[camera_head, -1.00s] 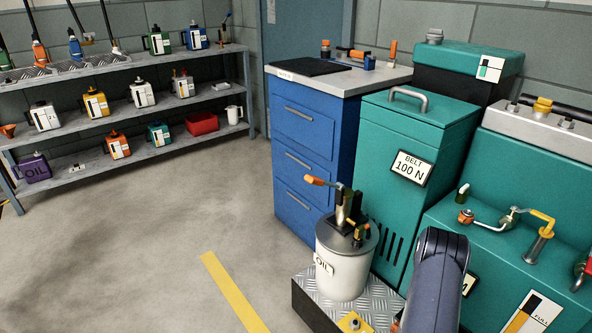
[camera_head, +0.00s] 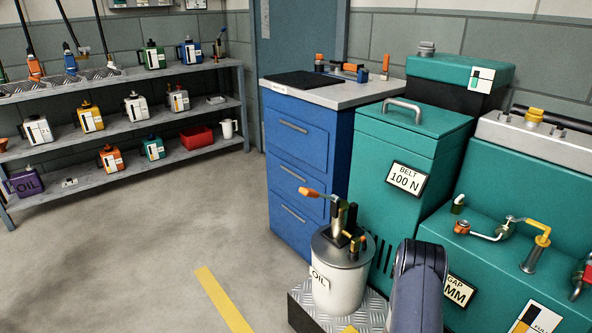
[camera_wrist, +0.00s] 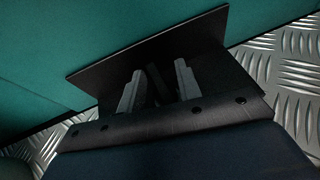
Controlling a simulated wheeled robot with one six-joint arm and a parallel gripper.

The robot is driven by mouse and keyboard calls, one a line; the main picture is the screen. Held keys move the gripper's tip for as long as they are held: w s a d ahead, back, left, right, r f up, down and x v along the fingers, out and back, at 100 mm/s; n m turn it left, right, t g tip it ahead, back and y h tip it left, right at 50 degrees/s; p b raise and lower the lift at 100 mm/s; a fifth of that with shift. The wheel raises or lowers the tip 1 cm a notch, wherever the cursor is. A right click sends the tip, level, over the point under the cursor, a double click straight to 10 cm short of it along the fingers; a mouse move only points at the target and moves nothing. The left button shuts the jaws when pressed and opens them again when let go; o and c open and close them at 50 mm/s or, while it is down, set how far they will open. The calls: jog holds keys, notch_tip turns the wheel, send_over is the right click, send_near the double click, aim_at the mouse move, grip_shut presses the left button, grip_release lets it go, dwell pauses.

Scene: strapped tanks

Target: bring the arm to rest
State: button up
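My arm shows in the head view as a dark rounded link rising from the bottom edge, in front of the teal machines and right of the white oil can (camera_head: 338,282). My gripper is hidden in that view. In the wrist view my gripper (camera_wrist: 157,88) has two grey fingers standing apart. A dark flat plate (camera_wrist: 150,50) lies across just beyond the fingertips; I cannot tell what it belongs to. The space between the fingers is dark, and I see no held object there.
The oil can with its pump stands on a tread-plate plinth (camera_head: 303,300). A teal belt tank (camera_head: 415,150) and a teal gap tank (camera_head: 520,200) crowd the right. A blue drawer cabinet (camera_head: 300,150) and a shelf of cans (camera_head: 170,160) stand behind. Floor at left is clear.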

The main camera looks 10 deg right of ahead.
jog(key=shift+m+g, duration=0.8)
jog(key=shift+g, duration=0.2)
jog(key=shift+r, duration=0.1)
